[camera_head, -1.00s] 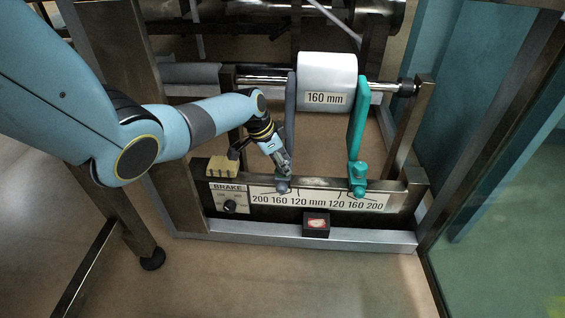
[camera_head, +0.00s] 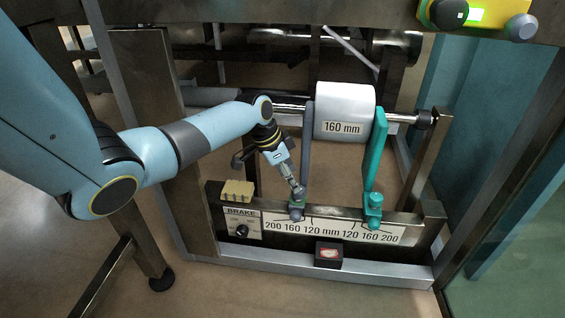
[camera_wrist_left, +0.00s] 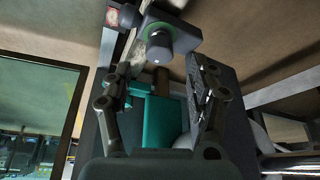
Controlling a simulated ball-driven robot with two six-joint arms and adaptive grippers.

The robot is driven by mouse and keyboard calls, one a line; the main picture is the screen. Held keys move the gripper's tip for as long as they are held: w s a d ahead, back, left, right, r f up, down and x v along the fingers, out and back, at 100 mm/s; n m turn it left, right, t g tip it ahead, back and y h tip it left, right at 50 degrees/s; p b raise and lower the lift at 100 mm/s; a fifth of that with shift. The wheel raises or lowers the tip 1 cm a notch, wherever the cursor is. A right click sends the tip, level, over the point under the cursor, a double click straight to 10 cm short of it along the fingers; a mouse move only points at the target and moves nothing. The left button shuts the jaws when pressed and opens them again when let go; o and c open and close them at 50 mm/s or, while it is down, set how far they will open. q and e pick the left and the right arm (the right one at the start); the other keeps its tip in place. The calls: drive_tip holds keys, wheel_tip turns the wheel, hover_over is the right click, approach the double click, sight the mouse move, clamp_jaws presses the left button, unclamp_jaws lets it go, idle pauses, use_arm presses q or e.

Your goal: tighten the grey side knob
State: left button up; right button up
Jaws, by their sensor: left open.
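The grey side knob (camera_head: 296,212) sits at the foot of the grey upright guide (camera_head: 306,150), on the rail above the printed scale (camera_head: 333,229). In the left wrist view the knob (camera_wrist_left: 156,44) is a dark grey cylinder with a green ring around its base. My left gripper (camera_head: 299,190) is just above the knob in the head view. In the wrist view its two fingers (camera_wrist_left: 158,70) are apart and empty, with the knob just beyond the tips. Contact cannot be made out. My right gripper is not in view.
A teal guide (camera_head: 373,160) with its own teal knob (camera_head: 374,203) stands to the right. A white roll marked 160 mm (camera_head: 345,105) hangs between the guides. A yellowish block (camera_head: 238,189) and brake dial (camera_head: 242,231) are left. A dark box (camera_head: 328,254) stands in front.

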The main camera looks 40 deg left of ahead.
use_arm(q)
drive_tip(key=v, duration=0.6)
idle(0.5)
drive_tip(key=shift+s+r+p, duration=0.1)
drive_tip(key=shift+p, duration=0.2)
